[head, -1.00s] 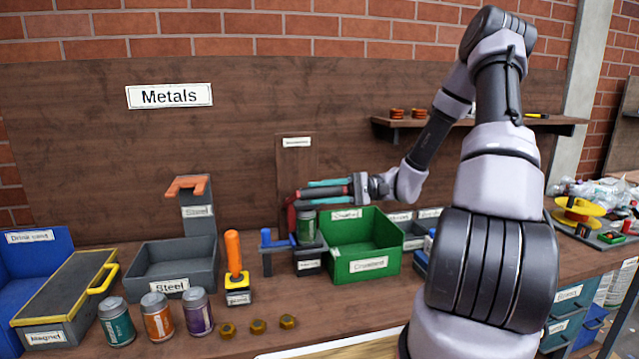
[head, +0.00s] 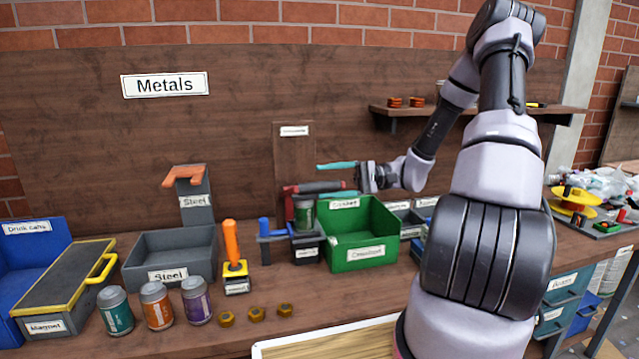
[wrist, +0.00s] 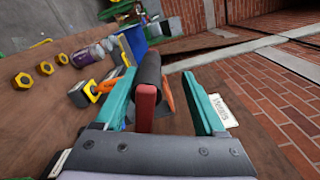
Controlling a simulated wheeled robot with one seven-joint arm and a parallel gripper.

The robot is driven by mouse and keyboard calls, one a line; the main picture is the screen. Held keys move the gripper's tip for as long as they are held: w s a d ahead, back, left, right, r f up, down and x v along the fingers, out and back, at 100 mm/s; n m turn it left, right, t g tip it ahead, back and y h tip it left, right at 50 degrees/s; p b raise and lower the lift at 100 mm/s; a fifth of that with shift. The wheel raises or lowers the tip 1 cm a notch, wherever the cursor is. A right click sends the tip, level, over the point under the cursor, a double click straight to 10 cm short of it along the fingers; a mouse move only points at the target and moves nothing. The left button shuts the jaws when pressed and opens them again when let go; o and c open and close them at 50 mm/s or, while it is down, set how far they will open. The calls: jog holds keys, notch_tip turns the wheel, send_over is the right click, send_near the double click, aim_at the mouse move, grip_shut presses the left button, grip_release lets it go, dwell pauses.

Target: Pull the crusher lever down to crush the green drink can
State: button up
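The green drink can (head: 304,215) stands upright in the crusher (head: 305,247), below the lever and beside the green crate; how far it is squashed is hard to tell. The crusher lever (head: 322,187), red with a dark grip, lies about level over the can. My gripper (head: 338,178) is at the lever from the right, its teal fingers spread. In the wrist view the lever (wrist: 148,75) lies between the fingers, close to the left one and clear of the right one.
A green crate (head: 365,254) stands right of the crusher, below my gripper. A blue-handled tool (head: 266,238) and an orange-handled tool (head: 232,250) stand left of it. A grey steel bin (head: 135,270), several small cans and brass nuts occupy the left bench. A shelf (head: 480,108) is behind my arm.

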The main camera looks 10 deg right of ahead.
jog(key=d, duration=0.8)
jog(key=shift+d, duration=0.15)
